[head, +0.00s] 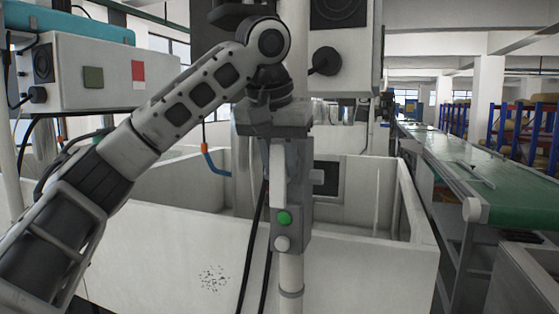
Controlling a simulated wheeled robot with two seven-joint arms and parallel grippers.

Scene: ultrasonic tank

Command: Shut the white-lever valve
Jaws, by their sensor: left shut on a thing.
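My left arm comes in from the left, and its gripper (273,128) points down at the top of a grey post in the middle of the head view. A white upright bar, which looks like the white lever (278,178), runs down from just below the gripper along the post's face. The gripper is shut on it, though the fingers and the contact are mostly hidden by the gripper body. The valve body behind cannot be made out clearly. My right gripper is not in view.
The post carries a green button (284,217) and a white button (282,243). Behind it stands a white open tank (400,250). A control box (100,75) is at upper left, with cables hanging near it. A green conveyor (450,160) runs along the right.

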